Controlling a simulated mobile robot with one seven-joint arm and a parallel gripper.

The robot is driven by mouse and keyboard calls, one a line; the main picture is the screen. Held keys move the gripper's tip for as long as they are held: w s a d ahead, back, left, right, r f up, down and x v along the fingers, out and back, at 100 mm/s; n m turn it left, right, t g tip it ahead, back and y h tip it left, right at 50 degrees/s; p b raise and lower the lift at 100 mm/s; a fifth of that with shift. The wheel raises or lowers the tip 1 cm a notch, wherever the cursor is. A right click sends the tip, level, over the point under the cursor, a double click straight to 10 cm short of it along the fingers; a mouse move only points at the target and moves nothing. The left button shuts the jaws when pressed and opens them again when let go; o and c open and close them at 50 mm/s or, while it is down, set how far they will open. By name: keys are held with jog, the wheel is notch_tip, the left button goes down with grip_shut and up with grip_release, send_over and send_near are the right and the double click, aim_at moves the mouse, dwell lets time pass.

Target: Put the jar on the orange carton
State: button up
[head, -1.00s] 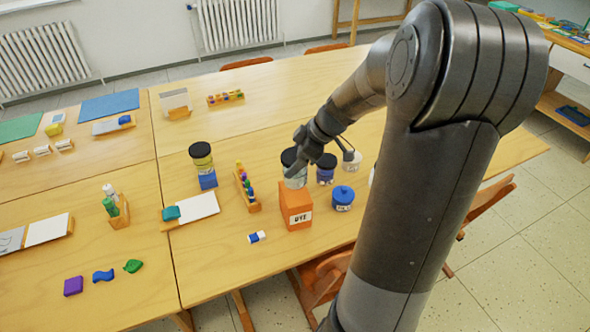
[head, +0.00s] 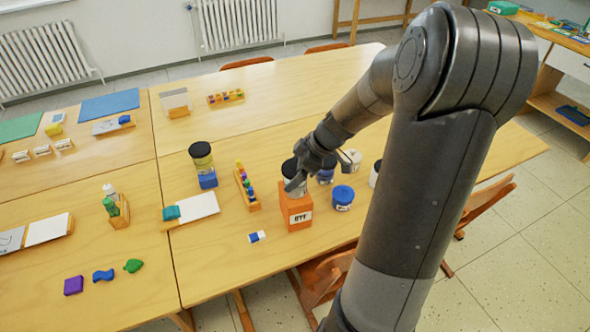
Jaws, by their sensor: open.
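The orange carton (head: 297,215), with a white label on its front, stands upright on the table. A jar (head: 290,168) with a black lid and pale clear body is on top of the carton, upright as far as I can see. My gripper (head: 314,174) is open, at the jar's upper right. One finger crosses in front of the jar and hides part of its lid and body. The other finger is out to the right, apart from the jar. Whether the near finger touches the jar is hard to tell.
A blue pot (head: 343,197) stands right of the carton, with a purple-blue jar (head: 326,172) and a pale jar (head: 351,159) behind. A rack of colored pieces (head: 246,188) is to the left. An eraser (head: 257,237) lies front left.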

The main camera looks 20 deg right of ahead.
jog(key=v, duration=1.2)
jog(key=s+a+r+m+t+h, duration=0.1)
jog(key=s+a+r+m+h, duration=0.1)
jog(key=s+a+m, duration=0.3)
jog(key=s+a+r+m+t+h, duration=0.1)
jog(key=s+a+r+m+h, duration=0.2)
jog(key=s+a, duration=0.8)
jog(key=shift+s+a+r+m+h, duration=0.3)
jog(key=shift+s+r+m, duration=0.75)
jog(key=shift+m, duration=0.75)
jog(key=shift+w+r, duration=0.1)
jog(key=shift+w, duration=0.05)
